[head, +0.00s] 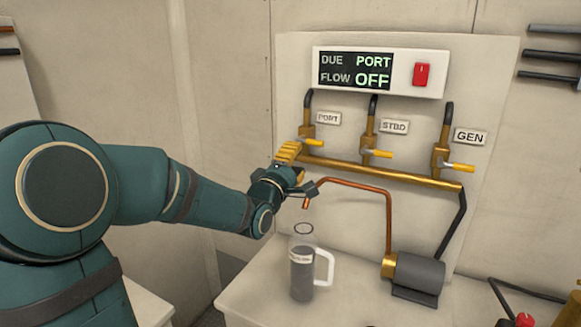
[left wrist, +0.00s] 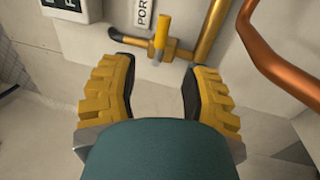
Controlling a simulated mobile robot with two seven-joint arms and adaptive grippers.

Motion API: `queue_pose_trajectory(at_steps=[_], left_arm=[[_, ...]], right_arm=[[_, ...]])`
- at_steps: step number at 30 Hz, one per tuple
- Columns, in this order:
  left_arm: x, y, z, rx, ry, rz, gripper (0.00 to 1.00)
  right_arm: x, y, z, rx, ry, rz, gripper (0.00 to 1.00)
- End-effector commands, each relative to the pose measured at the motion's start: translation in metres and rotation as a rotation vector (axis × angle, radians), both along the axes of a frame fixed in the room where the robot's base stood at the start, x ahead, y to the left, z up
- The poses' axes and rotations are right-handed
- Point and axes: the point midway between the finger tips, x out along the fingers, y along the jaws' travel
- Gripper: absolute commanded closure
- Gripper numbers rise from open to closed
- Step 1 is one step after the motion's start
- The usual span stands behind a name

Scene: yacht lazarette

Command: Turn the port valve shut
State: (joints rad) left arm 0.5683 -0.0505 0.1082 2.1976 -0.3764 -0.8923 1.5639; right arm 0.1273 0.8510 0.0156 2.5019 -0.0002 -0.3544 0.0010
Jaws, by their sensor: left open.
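The port valve (head: 307,131) is brass, below a black hose end and beside the PORT label (head: 328,118). Its yellow lever (head: 314,143) points right in the head view. My left gripper (head: 297,152) has yellow fingers and is at the port valve, partly covering its lower part. In the left wrist view my left gripper (left wrist: 161,76) is open and empty, and the lever (left wrist: 162,36) stands just beyond the gap between the fingertips. I cannot tell whether a finger touches it. The display (head: 355,71) reads DUE PORT, FLOW OFF. My right gripper is not in view.
The starboard valve (head: 370,140) and GEN valve (head: 440,155) stand to the right, above a brass pipe (head: 385,172). A copper pipe (head: 350,184) curves below my gripper. A clear jug (head: 302,275) with dark contents and a pump (head: 415,275) stand on the bench (head: 250,285).

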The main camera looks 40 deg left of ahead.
Motion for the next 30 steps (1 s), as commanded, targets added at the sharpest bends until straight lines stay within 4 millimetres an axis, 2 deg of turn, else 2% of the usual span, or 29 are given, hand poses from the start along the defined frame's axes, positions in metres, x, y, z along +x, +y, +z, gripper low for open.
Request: queue_pose_trajectory(at_steps=[3, 8, 30], left_arm=[[-0.015, -0.004, -0.002, -0.001, -0.001, 0.0, 0.53], [-0.024, -0.006, -0.005, -0.001, -0.001, 0.0, 0.53], [-0.025, -0.006, -0.005, -0.001, 0.0, 0.0, 0.53]], right_arm=[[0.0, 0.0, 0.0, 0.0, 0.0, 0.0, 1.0], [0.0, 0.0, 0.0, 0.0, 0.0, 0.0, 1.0], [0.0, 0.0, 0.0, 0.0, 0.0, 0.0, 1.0]])
